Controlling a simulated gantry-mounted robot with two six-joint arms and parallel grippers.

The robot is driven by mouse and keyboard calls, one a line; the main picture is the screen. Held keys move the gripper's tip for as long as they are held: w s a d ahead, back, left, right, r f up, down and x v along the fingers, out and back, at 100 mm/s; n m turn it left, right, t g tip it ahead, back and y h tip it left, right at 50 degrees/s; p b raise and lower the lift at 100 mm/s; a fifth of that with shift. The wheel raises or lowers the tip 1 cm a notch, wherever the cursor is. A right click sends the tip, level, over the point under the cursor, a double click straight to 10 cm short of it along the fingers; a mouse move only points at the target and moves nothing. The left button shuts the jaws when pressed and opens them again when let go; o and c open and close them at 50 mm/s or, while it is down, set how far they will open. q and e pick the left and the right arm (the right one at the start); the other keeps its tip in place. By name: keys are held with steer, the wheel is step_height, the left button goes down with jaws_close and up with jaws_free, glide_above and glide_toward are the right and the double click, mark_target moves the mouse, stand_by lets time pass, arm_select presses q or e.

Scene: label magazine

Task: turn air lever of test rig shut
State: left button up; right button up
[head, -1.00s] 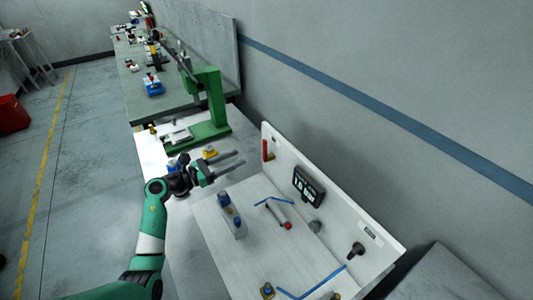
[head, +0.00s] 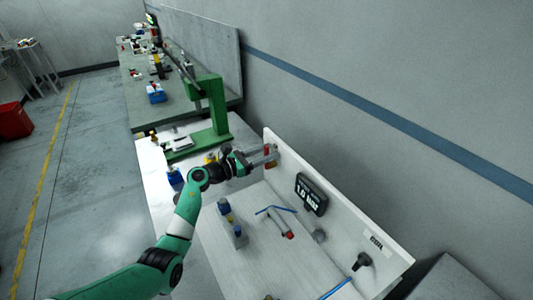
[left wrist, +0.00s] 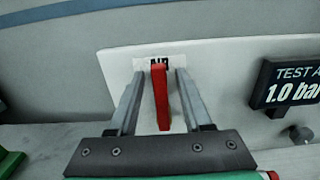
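The test rig is a white base with an upright white back panel (head: 345,213). The red air lever (left wrist: 161,97) is on this panel, under a small label reading AIR. In the left wrist view it hangs downward between my two fingers, with a gap on each side. My left gripper (left wrist: 157,92) is open around the lever and does not visibly touch it. In the head view my left gripper (head: 268,156) is at the panel's far left end, and the lever (head: 270,148) is partly hidden by the fingers. My right gripper is out of view.
A dark display (head: 311,194) reading 1.0 bar is on the panel right of the lever. A blue-topped fitting (head: 232,224) and a grey cylinder with a red end (head: 281,224) sit on the rig's base. A green press (head: 213,108) stands behind my left arm.

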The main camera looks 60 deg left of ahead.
arm_select(q)
jaws_close()
stand_by(1.2)
